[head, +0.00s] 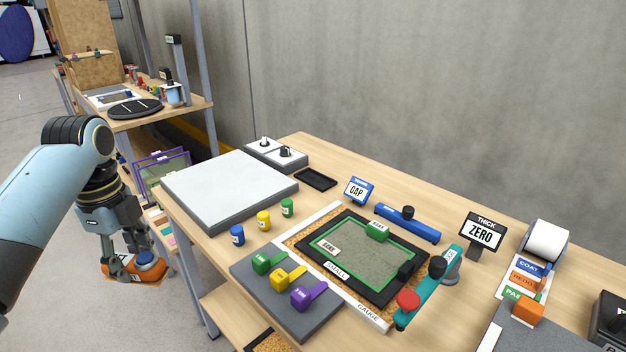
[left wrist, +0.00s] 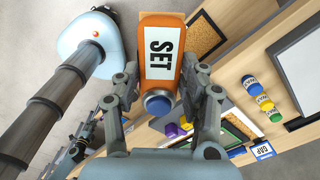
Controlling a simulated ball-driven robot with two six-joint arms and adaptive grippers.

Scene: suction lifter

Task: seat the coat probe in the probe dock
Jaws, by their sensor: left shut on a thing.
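My left gripper (head: 130,255) is shut on an orange piece (left wrist: 158,60) with a white SET label and a blue round end (left wrist: 158,104). It holds the piece left of the table, clear of the tabletop. The orange piece also shows in the head view (head: 118,264). No label names the coat probe or probe dock, so I cannot tell which things they are. A teal bar (head: 428,290) with a red knob lies at the right edge of the gauge board (head: 372,317), near a THICK ZERO display (head: 482,232). What seems my right gripper (left wrist: 85,132) is small and unclear.
A pale slab (head: 230,188) fills the table's back left. Blue, yellow and green pots stand before it. A grey tray (head: 300,323) bears green, yellow and purple blocks. A blue bar (head: 410,225) and a GAP sign (head: 359,190) stand behind the gauge board.

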